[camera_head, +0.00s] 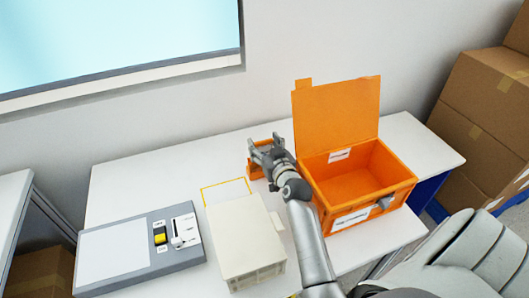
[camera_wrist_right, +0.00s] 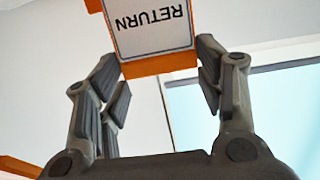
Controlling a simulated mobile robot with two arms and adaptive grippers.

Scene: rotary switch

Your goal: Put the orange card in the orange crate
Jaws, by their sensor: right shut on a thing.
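My right gripper (camera_head: 266,152) is shut on the orange card (camera_head: 252,165), left of the orange crate. In the right wrist view the card (camera_wrist_right: 155,67) shows a white label reading RETURN, upside down, between my fingertips (camera_wrist_right: 160,85). In the head view my fingers hide much of the card. The orange crate (camera_head: 352,185) stands on the white table with its lid (camera_head: 338,115) raised at the back. Its inside looks empty. The card is outside the crate. My left gripper is not in view.
A white box (camera_head: 243,235) stands left of my right forearm, with a yellow outline (camera_head: 225,188) behind it. A grey switch panel (camera_head: 140,248) lies at the left of the table. Cardboard boxes (camera_head: 485,110) are stacked at the right. A wall stands behind the table.

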